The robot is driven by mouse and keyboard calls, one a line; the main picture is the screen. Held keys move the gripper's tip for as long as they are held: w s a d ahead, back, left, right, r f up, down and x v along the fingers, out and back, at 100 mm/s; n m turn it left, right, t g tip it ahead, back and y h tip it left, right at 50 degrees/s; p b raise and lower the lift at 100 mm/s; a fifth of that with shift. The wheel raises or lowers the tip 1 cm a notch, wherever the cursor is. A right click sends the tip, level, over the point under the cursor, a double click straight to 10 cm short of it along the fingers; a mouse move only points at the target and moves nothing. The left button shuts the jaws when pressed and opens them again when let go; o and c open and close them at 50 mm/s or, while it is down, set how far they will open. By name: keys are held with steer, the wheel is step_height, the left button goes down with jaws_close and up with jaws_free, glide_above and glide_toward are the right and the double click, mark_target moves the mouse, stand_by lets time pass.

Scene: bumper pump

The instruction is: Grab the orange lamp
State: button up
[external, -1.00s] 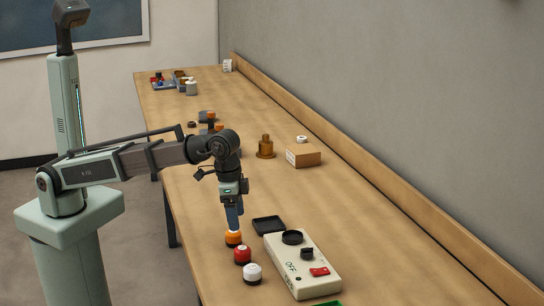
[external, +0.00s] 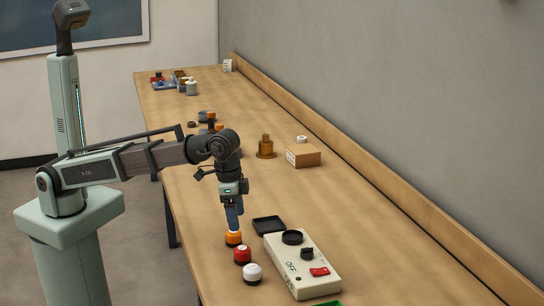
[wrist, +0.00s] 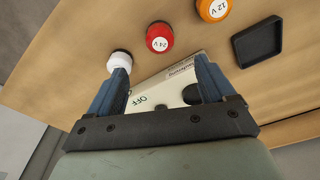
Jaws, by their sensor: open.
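The orange lamp (external: 233,239) has a dark base and stands on the table near its left edge. In the wrist view the lamp (wrist: 213,9), marked 12 V, is at the top edge, partly cut off. My gripper (external: 234,226) points down, and its fingertips overlap the lamp's top in the external view. In the wrist view my gripper (wrist: 162,72) is open and empty, its two blue fingers wide apart. The orange lamp lies beyond the right fingertip, not between the fingers.
A red lamp (external: 242,256) marked 24 V and a white lamp (external: 252,273) stand close by in a row. A pale control box (external: 302,268) with OFF lettering and a black tray (external: 268,225) lie to the right. A cardboard box (external: 303,155) and brass piece (external: 265,148) stand farther back.

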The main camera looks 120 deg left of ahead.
steer(key=shift+a, duration=0.1)
steer(key=n+g, duration=0.1)
steer(key=n, duration=1.2)
glide_toward(233, 233)
steer(key=shift+n+h, duration=0.3)
steer(key=f, duration=0.2)
steer(key=a+f, duration=0.1)
steer(key=f, duration=0.2)
steer(key=shift+w+a+f, duration=0.1)
steer(key=shift+a+f, duration=0.05)
steer(key=shift+f, duration=0.15)
steer(key=shift+s+a+f, duration=0.1)
steer(key=shift+s+f, duration=0.05)
steer(key=shift+f, duration=1.15)
steer(key=shift+s+a+f, duration=0.1)
steer(key=shift+s+f, duration=0.05)
steer(key=shift+f, duration=1.2)
steer(key=shift+c, duration=0.2)
steer(key=c, duration=1.1)
